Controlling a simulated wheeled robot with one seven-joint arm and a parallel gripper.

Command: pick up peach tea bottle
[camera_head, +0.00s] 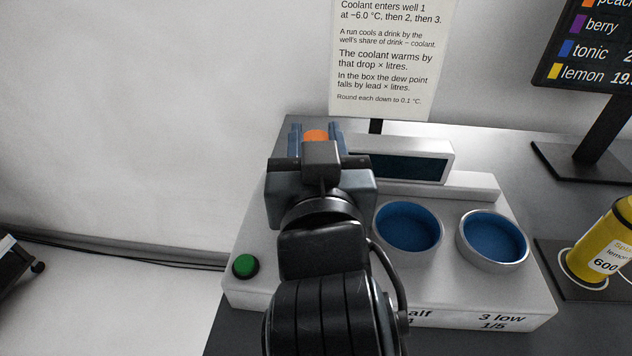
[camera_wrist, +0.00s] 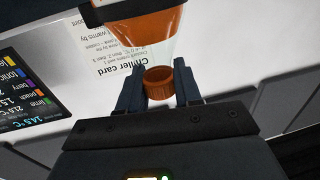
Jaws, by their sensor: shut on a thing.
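The peach tea bottle shows in the wrist view as an orange cap (camera_wrist: 159,84) and an orange body with a white label band (camera_wrist: 140,30), cut off by the frame's top. My gripper (camera_wrist: 156,72) is shut on it, one finger on each side near the cap. In the head view only the orange top (camera_head: 315,136) shows between the fingers of my gripper (camera_head: 314,130), above the chiller's back left part. My arm hides the rest of the bottle, so I cannot tell whether its base touches anything.
The white chiller (camera_head: 480,296) has two empty blue wells (camera_head: 407,228) in view, a green button (camera_head: 245,266) and a dark display (camera_head: 408,166). A yellow bottle (camera_head: 603,242) stands at right on a dark mat. A card (camera_head: 388,60) and a screen (camera_head: 590,45) stand behind.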

